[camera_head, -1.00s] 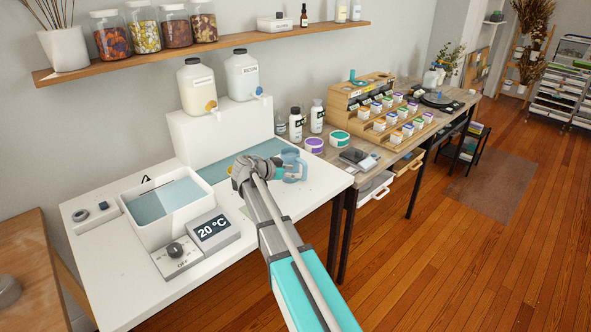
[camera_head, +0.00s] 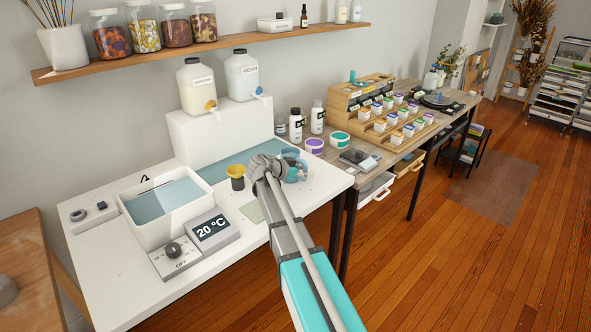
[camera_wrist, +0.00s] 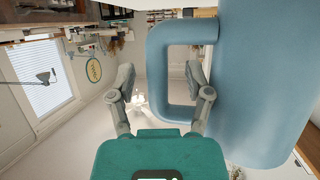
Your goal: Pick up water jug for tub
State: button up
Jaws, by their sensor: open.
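The blue water jug (camera_head: 297,172) stands on the white table, partly hidden behind my wrist in the head view. In the wrist view the jug's body (camera_wrist: 258,80) fills the right side, with its handle (camera_wrist: 157,80) pointing left. My gripper (camera_wrist: 160,72) is open, one finger on each side of the handle's upright bar in the picture. Neither finger is visibly closed on it, and how deep the handle sits between them I cannot tell. The white tub (camera_head: 146,228) with bluish contents stands on the left of the table.
A yellow-topped dark cup (camera_head: 236,178) stands left of my wrist. A temperature display (camera_head: 212,228) and a knob box (camera_head: 175,257) sit before the tub. Two dispensers (camera_head: 196,90) stand on a white block behind. Purple (camera_head: 314,146) and green-banded tubs are right of the jug.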

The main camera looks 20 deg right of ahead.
aim_at(303, 163)
jog(key=shift+c, duration=0.3)
grip_shut()
jog(key=shift+r+p, duration=0.5)
dwell(0.5)
jog(key=shift+r+p, duration=1.1)
jog(key=s+a+r+p, duration=0.6)
jog(key=s+r+p, duration=0.3)
jog(key=s, duration=0.3)
jog(key=shift+a+r+p, duration=0.2)
jog(key=shift+r+p, duration=0.15)
dwell(0.3)
jog(key=shift+s, duration=0.2)
jog(key=shift+a, duration=0.15)
dwell(0.9)
